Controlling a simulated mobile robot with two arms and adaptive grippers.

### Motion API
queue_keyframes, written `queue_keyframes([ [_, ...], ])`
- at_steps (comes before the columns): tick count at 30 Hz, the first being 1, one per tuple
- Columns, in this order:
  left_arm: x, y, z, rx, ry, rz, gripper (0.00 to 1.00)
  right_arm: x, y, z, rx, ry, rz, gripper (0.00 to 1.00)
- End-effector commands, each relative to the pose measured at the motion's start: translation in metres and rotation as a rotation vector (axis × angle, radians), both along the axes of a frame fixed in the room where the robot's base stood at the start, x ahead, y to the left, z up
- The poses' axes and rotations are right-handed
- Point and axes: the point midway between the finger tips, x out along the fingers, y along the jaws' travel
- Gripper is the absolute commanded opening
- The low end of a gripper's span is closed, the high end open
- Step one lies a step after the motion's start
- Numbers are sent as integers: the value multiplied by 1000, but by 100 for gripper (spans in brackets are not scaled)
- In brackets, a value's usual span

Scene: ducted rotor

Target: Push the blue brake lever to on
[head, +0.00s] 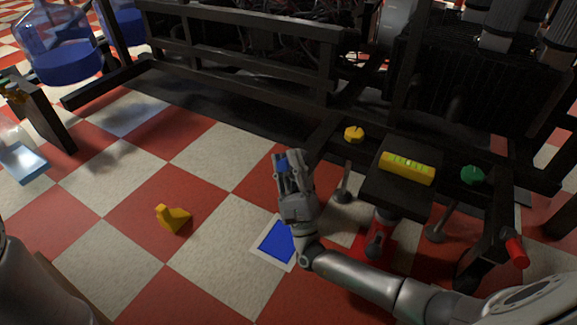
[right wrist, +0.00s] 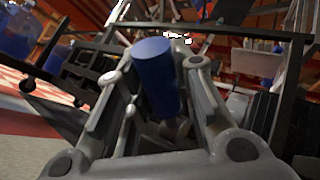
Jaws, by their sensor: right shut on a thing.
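The blue brake lever shows as a blue cylindrical grip (right wrist: 156,76) between the fingers in the right wrist view. In the head view only a small blue part (head: 283,166) shows between the fingers. My right gripper (head: 289,167) is shut on this blue grip, left of the dark frame and above the checkered floor. In the right wrist view my right gripper (right wrist: 158,100) has a finger on each side of the grip. The lever's lower end and pivot are hidden, and I cannot tell its on or off position. My left gripper is not in view.
A yellow level (head: 407,168) lies on a dark block between a yellow knob (head: 354,134) and a green knob (head: 473,175). A red-handled lever (head: 516,252) is at right. A yellow wedge (head: 173,218) and a white-bordered blue square (head: 277,242) are on the open floor.

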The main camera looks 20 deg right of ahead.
Motion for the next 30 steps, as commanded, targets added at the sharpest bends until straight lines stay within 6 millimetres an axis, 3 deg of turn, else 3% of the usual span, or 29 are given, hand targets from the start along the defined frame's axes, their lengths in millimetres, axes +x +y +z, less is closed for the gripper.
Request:
queue_keyframes([
  [14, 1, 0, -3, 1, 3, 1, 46, 0, -1, -3, -16, -6, -4, 0],
  [15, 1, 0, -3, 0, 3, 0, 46, 0, -1, -3, -17, -6, -4, 25],
  [20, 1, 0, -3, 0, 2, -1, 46, 0, 0, -2, -15, -6, -2, 45],
  [30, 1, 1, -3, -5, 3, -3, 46, -2, 0, -3, -12, -7, -1, 46],
])
